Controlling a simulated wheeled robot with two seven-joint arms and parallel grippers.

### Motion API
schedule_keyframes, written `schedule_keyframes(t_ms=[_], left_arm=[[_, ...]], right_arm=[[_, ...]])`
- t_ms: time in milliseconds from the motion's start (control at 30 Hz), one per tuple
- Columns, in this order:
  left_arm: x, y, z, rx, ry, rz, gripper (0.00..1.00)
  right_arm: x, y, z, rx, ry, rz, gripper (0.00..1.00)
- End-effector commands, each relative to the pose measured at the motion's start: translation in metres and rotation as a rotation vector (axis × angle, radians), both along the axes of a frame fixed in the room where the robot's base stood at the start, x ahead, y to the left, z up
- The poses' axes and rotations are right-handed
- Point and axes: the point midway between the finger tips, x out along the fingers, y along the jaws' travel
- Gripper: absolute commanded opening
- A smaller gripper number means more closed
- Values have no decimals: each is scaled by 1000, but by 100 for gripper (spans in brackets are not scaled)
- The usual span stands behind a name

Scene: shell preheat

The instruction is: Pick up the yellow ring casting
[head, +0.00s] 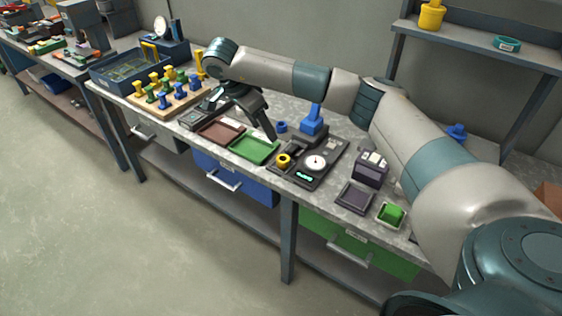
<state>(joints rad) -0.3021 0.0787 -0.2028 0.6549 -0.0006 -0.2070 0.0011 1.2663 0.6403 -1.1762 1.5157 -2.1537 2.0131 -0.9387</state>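The yellow ring casting (283,160) lies on the left part of a dark fixture plate (310,183) on the grey workbench, left of a round white dial. My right arm comes in from the right and reaches across the bench. Its dark gripper (247,122) hangs above the bench, up and left of the ring and apart from it. One finger shows clearly, pointing down; the other is less distinct, but the fingers look spread with nothing between them. My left gripper is not in view.
A blue press-like part (314,122) stands behind the plate, with a small blue ring (282,126) beside it. A green tray (255,150) and brown tray (221,131) lie left. A wooden peg board (172,98) holds several pegs. A dark box (371,168) stands right.

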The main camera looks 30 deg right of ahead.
Motion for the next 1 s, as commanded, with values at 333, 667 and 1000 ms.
schedule_keyframes(t_ms=[333, 667, 1000], left_arm=[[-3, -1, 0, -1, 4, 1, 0], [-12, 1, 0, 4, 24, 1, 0], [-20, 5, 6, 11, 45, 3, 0]], right_arm=[[0, 0, -4, 5, 1, 0, 54], [0, -11, -32, 7, 3, -1, 54], [1, -30, -74, 7, 7, -4, 54]])
